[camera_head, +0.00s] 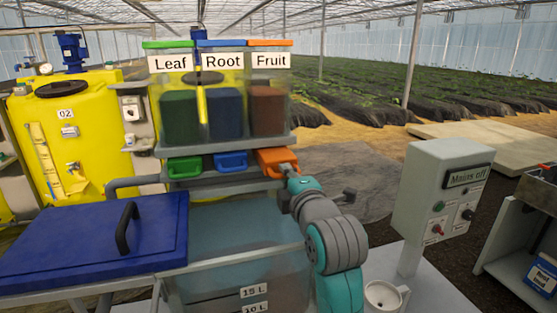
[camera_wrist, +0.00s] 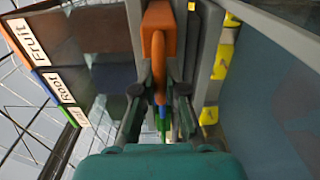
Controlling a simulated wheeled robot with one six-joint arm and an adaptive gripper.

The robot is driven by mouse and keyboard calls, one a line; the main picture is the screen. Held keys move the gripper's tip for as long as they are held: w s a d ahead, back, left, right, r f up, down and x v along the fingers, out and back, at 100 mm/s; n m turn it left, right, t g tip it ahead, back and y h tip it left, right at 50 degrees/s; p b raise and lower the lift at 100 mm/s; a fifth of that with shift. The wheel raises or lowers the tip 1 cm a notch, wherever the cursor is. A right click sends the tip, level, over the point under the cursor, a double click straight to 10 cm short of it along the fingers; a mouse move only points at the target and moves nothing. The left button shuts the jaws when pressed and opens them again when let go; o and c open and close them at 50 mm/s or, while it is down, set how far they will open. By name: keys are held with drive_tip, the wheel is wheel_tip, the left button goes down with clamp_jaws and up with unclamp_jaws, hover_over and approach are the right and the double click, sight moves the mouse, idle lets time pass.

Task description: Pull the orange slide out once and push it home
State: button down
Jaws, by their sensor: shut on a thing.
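The orange slide (camera_head: 275,158) sits under the Fruit hopper (camera_head: 268,108), at the right end of a row of three slides. It looks to stick out a little further than its green and blue neighbours, though how far is hard to tell. In the wrist view the orange slide's handle (camera_wrist: 158,45) runs down between the two dark fingers of my gripper (camera_wrist: 160,92). My gripper is shut on this handle. In the head view my wrist and arm come in from the lower right, and the fingertips are mostly hidden.
The green slide (camera_head: 185,167) and blue slide (camera_head: 231,161) sit just left of the orange one. Below is a translucent tank (camera_head: 235,260); a blue lid (camera_head: 70,240) with a black handle lies left. A grey "Mains off" control box (camera_head: 436,205) stands right of my arm.

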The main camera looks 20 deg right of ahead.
drive_tip(key=shift+w, duration=2.8)
drive_tip(key=c, duration=1)
unclamp_jaws()
drive_tip(key=shift+w, duration=0.1)
drive_tip(key=shift+c, duration=0.2)
drive_tip(key=s, duration=0.7)
drive_tip(key=shift+d, duration=0.15)
